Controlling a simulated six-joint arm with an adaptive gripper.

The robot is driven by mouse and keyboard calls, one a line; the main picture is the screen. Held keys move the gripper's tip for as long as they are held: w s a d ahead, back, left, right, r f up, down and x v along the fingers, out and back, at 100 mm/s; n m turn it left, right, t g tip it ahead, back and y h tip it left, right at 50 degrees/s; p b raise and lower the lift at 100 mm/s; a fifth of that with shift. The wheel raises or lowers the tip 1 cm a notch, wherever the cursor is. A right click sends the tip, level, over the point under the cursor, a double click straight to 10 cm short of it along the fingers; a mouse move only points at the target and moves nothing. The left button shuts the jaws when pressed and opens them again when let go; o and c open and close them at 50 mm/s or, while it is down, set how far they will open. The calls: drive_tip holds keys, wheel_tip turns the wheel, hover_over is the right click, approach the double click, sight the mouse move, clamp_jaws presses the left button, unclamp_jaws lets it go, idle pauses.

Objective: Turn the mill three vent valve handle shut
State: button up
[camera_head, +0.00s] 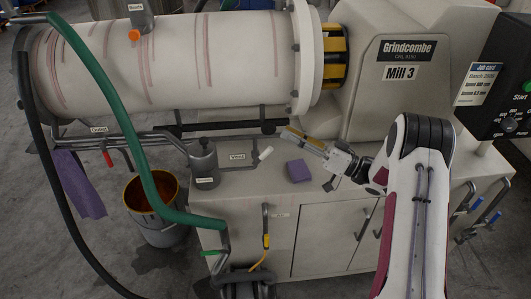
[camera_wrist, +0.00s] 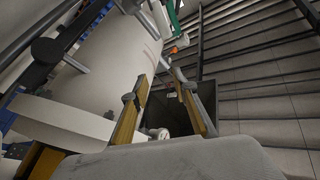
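A purple cloth (camera_head: 299,172) lies on the cabinet top below my gripper. The white mill drum (camera_head: 170,60) is behind. A green hose (camera_head: 125,115), red handle (camera_head: 107,158) and yellow-rimmed bucket (camera_head: 160,225) are at left.

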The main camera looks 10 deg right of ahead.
sight(266, 153)
drive_tip(key=s+f+n+g, duration=0.1)
drive_tip(key=n+g, duration=0.1)
drive_tip(key=s+f+n+g, duration=0.1)
drive_tip(key=f+n+g, duration=0.1)
drive_tip(key=n, duration=0.1)
drive_tip(key=s+f+n+g+h, duration=0.1)
drive_tip(key=n+g, duration=0.1)
drive_tip(key=n, duration=0.1)
drive_tip(key=shift+a+f+g, duration=0.1)
drive_tip(key=shift+f+g, duration=0.2)
drive_tip(key=shift+g, duration=0.1)
drive_tip(key=shift+a, duration=0.15)
drive_tip(key=shift+w+a, duration=0.25)
drive_tip(key=shift+a, duration=1)
drive_tip(key=shift+w+a, duration=0.2)
drive_tip(key=shift+a, duration=1.05)
drive_tip(key=shift+w+a, duration=0.25)
drive_tip(key=shift+a, duration=1)
clamp_jaws()
